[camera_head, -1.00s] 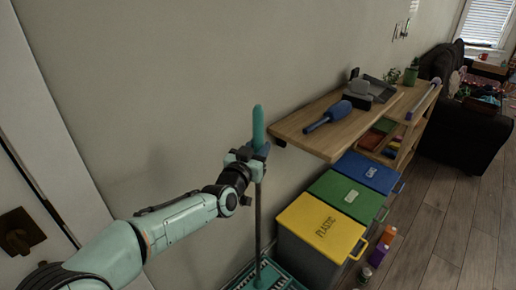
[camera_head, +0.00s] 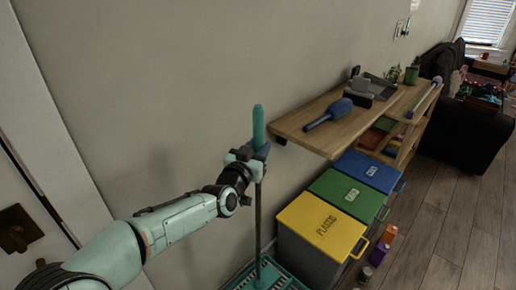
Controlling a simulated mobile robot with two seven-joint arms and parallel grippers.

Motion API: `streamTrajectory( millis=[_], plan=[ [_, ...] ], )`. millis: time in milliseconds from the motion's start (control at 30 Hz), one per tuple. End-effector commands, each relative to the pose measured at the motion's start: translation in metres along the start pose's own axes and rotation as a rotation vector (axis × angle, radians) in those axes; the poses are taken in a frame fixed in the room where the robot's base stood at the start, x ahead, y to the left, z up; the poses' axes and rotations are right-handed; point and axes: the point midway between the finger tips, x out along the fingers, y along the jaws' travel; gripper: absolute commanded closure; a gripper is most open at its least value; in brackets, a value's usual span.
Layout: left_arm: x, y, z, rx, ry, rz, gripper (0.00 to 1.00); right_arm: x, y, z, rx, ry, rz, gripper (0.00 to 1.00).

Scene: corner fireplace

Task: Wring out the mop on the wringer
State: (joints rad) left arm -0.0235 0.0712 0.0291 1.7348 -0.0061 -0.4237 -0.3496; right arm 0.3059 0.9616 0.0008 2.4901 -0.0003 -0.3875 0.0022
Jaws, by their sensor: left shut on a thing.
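The mop stands upright, with a teal grip (camera_head: 258,124) at the top and a grey pole (camera_head: 258,215) below. My left gripper (camera_head: 256,155) is shut on the mop just below the teal grip. The pole runs down to a teal slotted piece (camera_head: 284,282) at the bottom edge, which looks like the wringer. The picture's lower edge cuts it off, and the mop's head cannot be made out. My right gripper is not in view.
A wooden shelf (camera_head: 318,137) with a blue brush (camera_head: 328,115) juts out right of the mop. Yellow (camera_head: 322,228), green (camera_head: 346,196) and blue (camera_head: 368,172) lidded bins stand below it. Small bottles (camera_head: 378,254) stand on the wooden floor (camera_head: 440,245), which is open at right. A wall is behind the mop.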

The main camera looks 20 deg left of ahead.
Motion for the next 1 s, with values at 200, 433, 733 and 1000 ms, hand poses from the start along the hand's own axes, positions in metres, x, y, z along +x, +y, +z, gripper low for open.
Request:
streamTrajectory(
  millis=[200, 433, 733, 1000],
  plan=[
    [0.0, 0.0, -0.007, 0.0, -0.007, 0.001, 1.0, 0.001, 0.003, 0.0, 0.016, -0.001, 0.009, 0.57],
    [0.0, 0.0, -0.019, 0.0, -0.007, 0.001, 1.0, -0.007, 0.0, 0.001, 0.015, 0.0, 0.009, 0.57],
    [0.0, 0.0, -0.032, 0.0, -0.003, 0.001, 1.0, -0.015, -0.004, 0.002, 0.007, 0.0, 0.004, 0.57],
    [0.0, 0.0, -0.032, 0.0, 0.0, 0.0, 1.0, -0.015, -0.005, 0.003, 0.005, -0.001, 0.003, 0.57]
  ],
)
